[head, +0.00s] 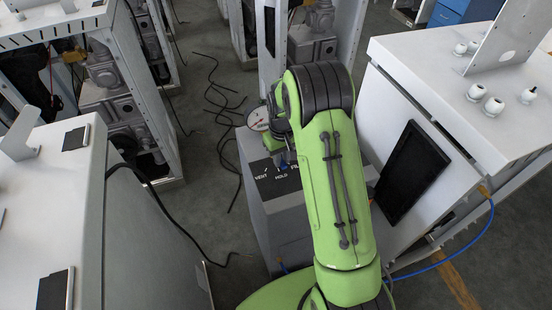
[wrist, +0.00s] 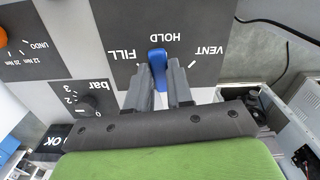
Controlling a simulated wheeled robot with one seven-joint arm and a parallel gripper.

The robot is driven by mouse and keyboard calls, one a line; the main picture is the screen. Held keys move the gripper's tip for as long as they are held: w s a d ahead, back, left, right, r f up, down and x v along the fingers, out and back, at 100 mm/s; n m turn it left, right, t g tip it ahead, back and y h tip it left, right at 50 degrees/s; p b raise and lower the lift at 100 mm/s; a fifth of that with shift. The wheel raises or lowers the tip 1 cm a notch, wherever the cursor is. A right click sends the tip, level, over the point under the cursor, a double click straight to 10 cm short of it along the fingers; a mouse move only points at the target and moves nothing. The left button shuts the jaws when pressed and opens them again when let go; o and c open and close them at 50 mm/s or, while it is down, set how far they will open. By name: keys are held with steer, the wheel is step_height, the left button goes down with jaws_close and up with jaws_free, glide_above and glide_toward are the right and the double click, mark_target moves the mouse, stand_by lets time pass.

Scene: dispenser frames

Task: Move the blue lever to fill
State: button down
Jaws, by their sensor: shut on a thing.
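The blue lever (wrist: 158,64) stands on a dark panel (wrist: 205,22) with the labels VENT, HOLD and FILL, upside down in the wrist view. The lever's end lies at HOLD, between the FILL mark on the left and the VENT mark on the right. My gripper (wrist: 161,78) has one finger on each side of the lever and is shut on it. In the head view the labelled panel (head: 265,185) tops a grey cabinet, and my green arm covers its right part, including most of FILL.
A round gauge (head: 258,118) stands just behind the panel. The wrist view also shows a bar knob (wrist: 88,106) and an orange knob (wrist: 2,38) at left. White cabinets stand to the left (head: 60,160) and right (head: 500,130). Black cables (head: 222,100) lie on the floor.

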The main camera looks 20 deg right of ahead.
steer(key=d+n, duration=0.1)
steer(key=n, duration=0.2)
steer(key=shift+w+d+n, duration=0.3)
steer(key=shift+d, duration=0.1)
steer(key=shift+w+d+r+n, duration=0.1)
steer(key=shift+w+d+n, duration=0.2)
steer(key=shift+n, duration=0.45)
steer(key=shift+w+d+n, duration=0.1)
steer(key=shift+d+n, duration=0.25)
steer(key=shift+n, duration=0.4)
steer(key=c, duration=1)
jaws_free()
step_height(320, 180, up, 16)
steer(key=p, duration=0.2)
